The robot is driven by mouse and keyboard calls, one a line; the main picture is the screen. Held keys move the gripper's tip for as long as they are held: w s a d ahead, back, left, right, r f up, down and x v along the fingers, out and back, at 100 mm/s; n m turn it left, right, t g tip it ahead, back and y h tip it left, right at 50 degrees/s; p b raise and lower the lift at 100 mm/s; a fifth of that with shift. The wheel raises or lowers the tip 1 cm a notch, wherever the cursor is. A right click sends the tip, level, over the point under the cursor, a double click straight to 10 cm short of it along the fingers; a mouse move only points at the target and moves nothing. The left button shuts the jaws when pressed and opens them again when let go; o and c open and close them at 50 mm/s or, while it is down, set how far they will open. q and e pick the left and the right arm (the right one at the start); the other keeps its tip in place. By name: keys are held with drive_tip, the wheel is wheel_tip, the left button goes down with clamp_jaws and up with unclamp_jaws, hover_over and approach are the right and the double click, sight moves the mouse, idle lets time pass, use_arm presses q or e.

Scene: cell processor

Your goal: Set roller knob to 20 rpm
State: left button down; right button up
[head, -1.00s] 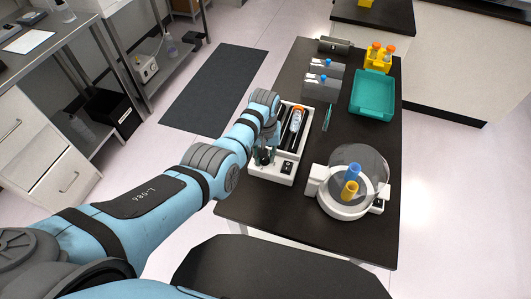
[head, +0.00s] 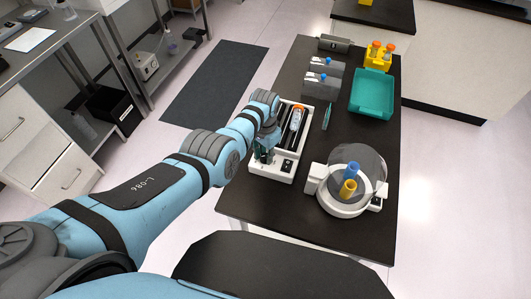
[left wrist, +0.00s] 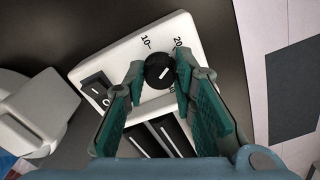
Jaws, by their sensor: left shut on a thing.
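The white roller device (head: 285,172) stands on the dark table, with a clear orange-capped bottle (head: 296,122) lying on its rollers. My left gripper (head: 264,157) is over the device's near left end. In the left wrist view, its green-padded fingertips (left wrist: 158,75) are closed around the black round roller knob (left wrist: 155,67). The knob's short white line slants toward the upper right, roughly toward the printed 20 (left wrist: 178,43); the exact setting is hard to tell. The printed 10 (left wrist: 146,42) is to the left. The knob is hidden in the head view. My right gripper is out of view.
A black power switch (left wrist: 97,88) sits on the panel beside the knob. A round centrifuge (head: 345,200) with a clear lid and blue and yellow tubes stands to the right. Behind are grey racks (head: 322,87), a teal tray (head: 372,95) and a yellow tube rack (head: 379,60).

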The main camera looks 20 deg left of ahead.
sight(265, 156)
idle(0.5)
use_arm(q)
drive_tip(key=c, duration=1.3)
unclamp_jaws()
drive_tip(key=shift+c, duration=0.2)
drive_tip(key=shift+w+r, duration=0.1)
drive_tip(key=shift+r, duration=0.4)
wheel_tip(265, 156, up, 7)
drive_tip(key=shift+r, duration=0.1)
